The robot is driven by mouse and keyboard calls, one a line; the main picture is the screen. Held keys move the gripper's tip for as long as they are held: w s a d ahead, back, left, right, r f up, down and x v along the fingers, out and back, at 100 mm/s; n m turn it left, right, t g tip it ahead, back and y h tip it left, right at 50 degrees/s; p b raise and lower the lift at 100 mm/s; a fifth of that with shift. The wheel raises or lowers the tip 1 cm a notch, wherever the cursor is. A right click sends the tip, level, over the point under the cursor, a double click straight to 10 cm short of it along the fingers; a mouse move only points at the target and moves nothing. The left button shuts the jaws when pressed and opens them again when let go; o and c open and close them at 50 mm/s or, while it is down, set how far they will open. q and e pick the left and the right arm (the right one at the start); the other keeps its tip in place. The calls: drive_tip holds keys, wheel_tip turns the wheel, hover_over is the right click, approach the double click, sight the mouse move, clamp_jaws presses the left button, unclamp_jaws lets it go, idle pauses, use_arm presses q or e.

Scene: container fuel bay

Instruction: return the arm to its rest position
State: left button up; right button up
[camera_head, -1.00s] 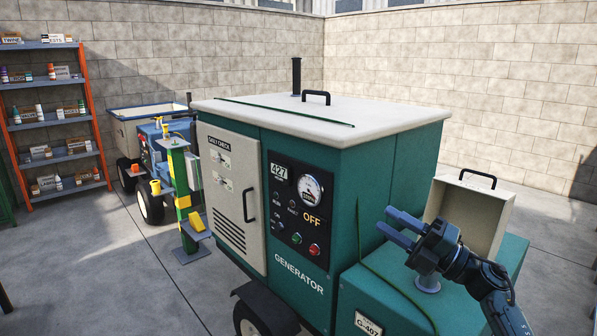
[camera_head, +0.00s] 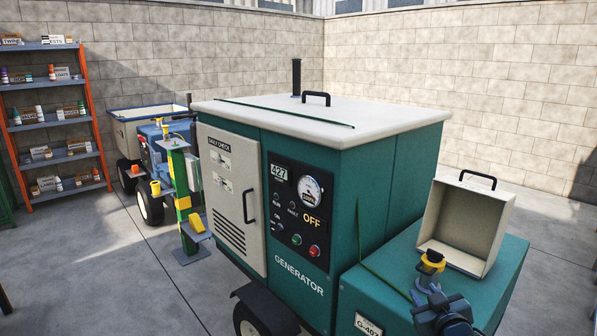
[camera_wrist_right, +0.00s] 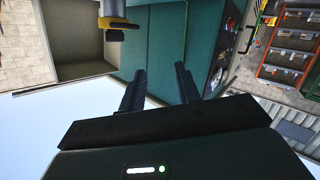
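My right gripper (camera_head: 426,291) is low at the right of the head view, in front of the green tank housing (camera_head: 490,262). In the right wrist view its two dark fingers (camera_wrist_right: 159,72) stand apart with nothing between them. A yellow and black cap (camera_head: 433,261) sits on top of the housing, just beyond the gripper and apart from it. It shows as a yellow band with grey parts in the right wrist view (camera_wrist_right: 118,24). What is under the cap is partly hidden by the gripper. My left gripper is in neither view.
The open beige box lid (camera_head: 467,222) with a black handle stands behind the cap. The tall green generator (camera_head: 395,190) stands to the left, with its white top and control panel (camera_head: 297,212). A post (camera_head: 183,195), a cart (camera_head: 150,115) and a shelf (camera_head: 55,120) stand farther left.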

drive_tip(key=s+a+f+g+y, duration=0.1)
drive_tip(key=s+a+f, duration=0.3)
drive_tip(key=s+f, duration=0.25)
drive_tip(key=s+a+f+g+y, duration=0.1)
drive_tip(key=s+a+f, duration=0.35)
drive_tip(key=s, duration=0.35)
drive_tip(key=s+a+f+g, duration=0.1)
drive_tip(key=s+a, duration=0.2)
drive_tip(key=s, duration=0.5)
drive_tip(key=s+a+f+g+y, duration=0.1)
drive_tip(key=s+a+f, duration=0.1)
drive_tip(key=s, duration=0.7)
drive_tip(key=shift+s+a+f+m+g, duration=0.2)
drive_tip(key=shift+a+m+g, duration=0.15)
drive_tip(key=shift+a, duration=0.25)
drive_tip(key=shift+c, duration=0.4)
